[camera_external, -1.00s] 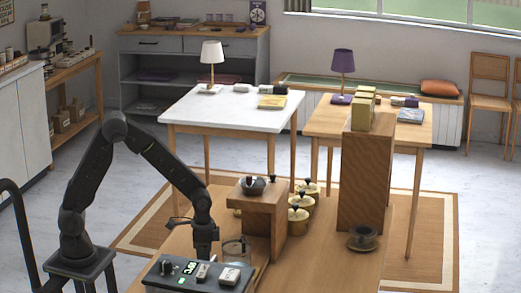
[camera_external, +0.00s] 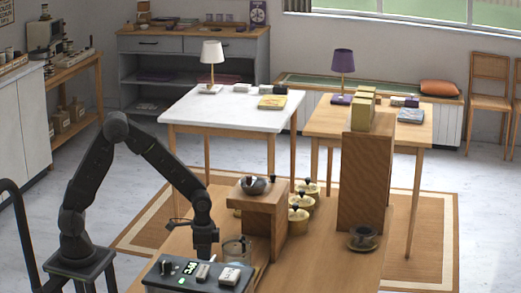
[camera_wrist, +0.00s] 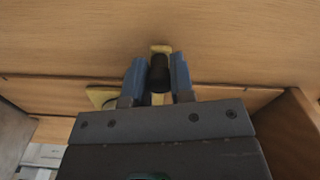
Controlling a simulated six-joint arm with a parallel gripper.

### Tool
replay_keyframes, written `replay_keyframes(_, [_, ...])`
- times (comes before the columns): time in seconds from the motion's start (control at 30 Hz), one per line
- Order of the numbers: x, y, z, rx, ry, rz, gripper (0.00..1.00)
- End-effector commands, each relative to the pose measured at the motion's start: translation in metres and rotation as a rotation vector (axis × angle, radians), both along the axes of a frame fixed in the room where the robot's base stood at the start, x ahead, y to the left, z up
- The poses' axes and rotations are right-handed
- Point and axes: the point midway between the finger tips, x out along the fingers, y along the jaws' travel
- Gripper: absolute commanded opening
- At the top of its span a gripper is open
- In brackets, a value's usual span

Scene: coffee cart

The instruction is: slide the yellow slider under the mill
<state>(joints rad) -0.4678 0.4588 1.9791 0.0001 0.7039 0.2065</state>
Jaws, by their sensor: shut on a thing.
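In the wrist view my gripper (camera_wrist: 158,75) has its two blue fingers on either side of a dark upright knob (camera_wrist: 160,72), shut on it. A yellow piece shows just beyond the knob, and it looks like part of the yellow slider (camera_wrist: 160,48). Another yellow piece (camera_wrist: 100,97) shows to the left, partly hidden by my gripper. In the external view, what looks like the mill (camera_external: 266,210) is a wooden block with a dark metal bowl on top. My gripper is low, left of it; its fingertips and the slider are hidden there.
A grey device with a lit display (camera_external: 192,272) stands in front of my gripper. A glass jar (camera_external: 237,249) stands just to its right. Several brass pots with dark knobs (camera_external: 299,218) stand behind the mill. A tall wooden block (camera_external: 364,185) and a dark cup (camera_external: 363,238) are farther right.

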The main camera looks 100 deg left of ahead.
Motion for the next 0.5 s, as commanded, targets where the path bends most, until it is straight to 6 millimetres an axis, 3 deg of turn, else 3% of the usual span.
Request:
replay_keyframes(0.27, [0.000, 0.006, 0.000, 0.000, 0.000, 0.002, 0.00])
replay_keyframes(0.5, [0.000, 0.041, 0.000, 0.000, -0.001, 0.006, 0.00])
